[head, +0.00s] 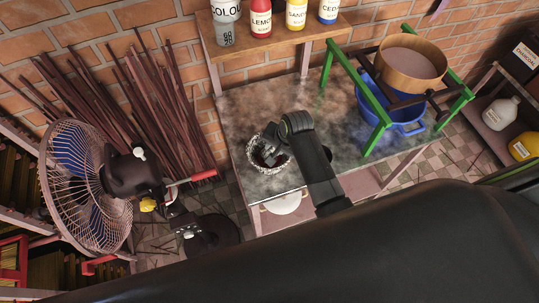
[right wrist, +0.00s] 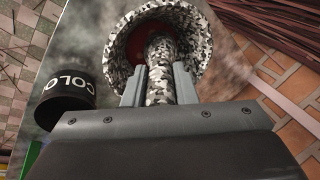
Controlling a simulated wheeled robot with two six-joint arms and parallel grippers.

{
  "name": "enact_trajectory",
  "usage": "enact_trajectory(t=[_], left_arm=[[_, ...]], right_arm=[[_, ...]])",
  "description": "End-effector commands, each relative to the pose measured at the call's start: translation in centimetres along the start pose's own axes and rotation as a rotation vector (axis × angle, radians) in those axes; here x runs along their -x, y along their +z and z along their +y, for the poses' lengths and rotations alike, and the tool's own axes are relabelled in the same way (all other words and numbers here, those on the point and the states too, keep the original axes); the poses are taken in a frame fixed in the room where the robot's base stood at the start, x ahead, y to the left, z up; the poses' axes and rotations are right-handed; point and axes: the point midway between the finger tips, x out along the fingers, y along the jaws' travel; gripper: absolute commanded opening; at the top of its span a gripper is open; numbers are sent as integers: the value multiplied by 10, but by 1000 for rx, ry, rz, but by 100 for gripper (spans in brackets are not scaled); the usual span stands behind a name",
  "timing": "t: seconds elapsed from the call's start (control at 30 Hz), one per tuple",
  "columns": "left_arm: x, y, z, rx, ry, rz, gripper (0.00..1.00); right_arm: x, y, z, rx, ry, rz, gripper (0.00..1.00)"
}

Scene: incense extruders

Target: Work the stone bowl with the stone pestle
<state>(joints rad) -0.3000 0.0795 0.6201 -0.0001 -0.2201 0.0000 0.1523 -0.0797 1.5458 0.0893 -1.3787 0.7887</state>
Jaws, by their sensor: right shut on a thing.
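The stone bowl (head: 253,157), speckled black and white, stands on the worn table near its front left. In the right wrist view the bowl (right wrist: 117,52) is large at the top, with dark red material inside. My right gripper (right wrist: 158,80) is shut on the speckled stone pestle (right wrist: 161,88), one finger on each side of its shaft. The pestle's far end reaches into the bowl; whether it touches the bottom is hidden. In the head view my right gripper (head: 271,152) is over the bowl and hides most of the pestle. My left gripper is not in view.
A dark container lettered "COLO" (right wrist: 68,92) is beside the bowl. A blue basin (head: 408,128), green frame (head: 358,85) and wooden tub (head: 412,63) stand at the table's right. Bottles line the shelf (head: 280,37) behind. A fan (head: 85,185) stands left.

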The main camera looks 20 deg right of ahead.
Motion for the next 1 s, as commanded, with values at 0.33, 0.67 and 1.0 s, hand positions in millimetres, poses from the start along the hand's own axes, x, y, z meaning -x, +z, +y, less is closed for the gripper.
enact_trajectory(t=[0.33,0.67,1.0], left_arm=[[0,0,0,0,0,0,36],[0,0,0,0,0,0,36],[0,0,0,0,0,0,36]], right_arm=[[3,6,9,-1,4,-3,2],[6,1,17,0,4,0,2],[4,-8,19,1,4,1,2]])
